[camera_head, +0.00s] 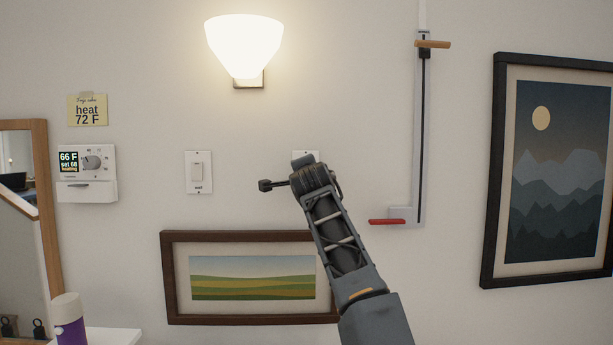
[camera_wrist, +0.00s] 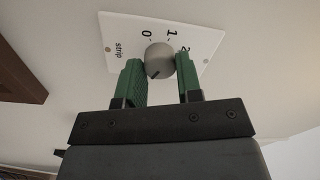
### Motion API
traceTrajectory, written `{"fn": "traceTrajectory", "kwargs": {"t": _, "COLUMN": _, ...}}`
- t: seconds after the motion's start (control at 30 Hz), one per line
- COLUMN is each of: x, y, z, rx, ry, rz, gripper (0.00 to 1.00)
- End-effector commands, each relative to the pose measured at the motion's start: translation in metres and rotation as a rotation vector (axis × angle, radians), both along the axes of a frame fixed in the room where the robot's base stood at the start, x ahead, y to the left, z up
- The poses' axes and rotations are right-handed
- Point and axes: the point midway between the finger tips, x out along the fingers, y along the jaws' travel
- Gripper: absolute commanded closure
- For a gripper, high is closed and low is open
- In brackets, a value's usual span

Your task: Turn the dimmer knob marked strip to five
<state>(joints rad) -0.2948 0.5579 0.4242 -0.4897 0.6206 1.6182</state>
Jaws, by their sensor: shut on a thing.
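The dimmer knob (camera_wrist: 160,57) is a round grey knob on a white plate (camera_wrist: 118,28) marked "strip". The wrist view shows the plate turned and the numbers 0, 1 and 2 around the knob. The other numbers are hidden. A dark mark shows on the knob's lower side, but I cannot tell which number it matches. My gripper (camera_wrist: 160,72) has its green fingers on either side of the knob and is shut on it. In the head view, my arm hides most of the strip plate (camera_head: 301,155).
A switch plate (camera_head: 199,172) is left of my arm, with a thermostat (camera_head: 86,174) farther left. A framed landscape (camera_head: 170,290) hangs below, a lit lamp (camera_head: 244,45) above. A rail with an orange handle (camera_head: 433,44) and red lever (camera_head: 386,221) is right.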

Motion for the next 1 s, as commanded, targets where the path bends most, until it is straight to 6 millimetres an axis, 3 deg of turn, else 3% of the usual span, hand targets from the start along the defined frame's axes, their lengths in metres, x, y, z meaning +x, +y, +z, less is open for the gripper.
{"fn": "traceTrajectory", "kwargs": {"t": 0.4, "x": 0.0007, "y": 0.0007, "z": -0.0021, "rx": 0.158, "ry": 0.005, "rz": 0.000, "gripper": 0.91}}
{"fn": "traceTrajectory", "kwargs": {"t": 0.93, "x": 0.0007, "y": 0.0005, "z": -0.0018, "rx": 0.178, "ry": 0.005, "rz": 0.000, "gripper": 0.91}}
{"fn": "traceTrajectory", "kwargs": {"t": 0.97, "x": 0.0007, "y": 0.0005, "z": -0.0018, "rx": 0.178, "ry": 0.005, "rz": 0.000, "gripper": 0.66}}
{"fn": "traceTrajectory", "kwargs": {"t": 1.0, "x": 0.0007, "y": 0.0005, "z": -0.0018, "rx": 0.178, "ry": 0.005, "rz": 0.000, "gripper": 0.62}}
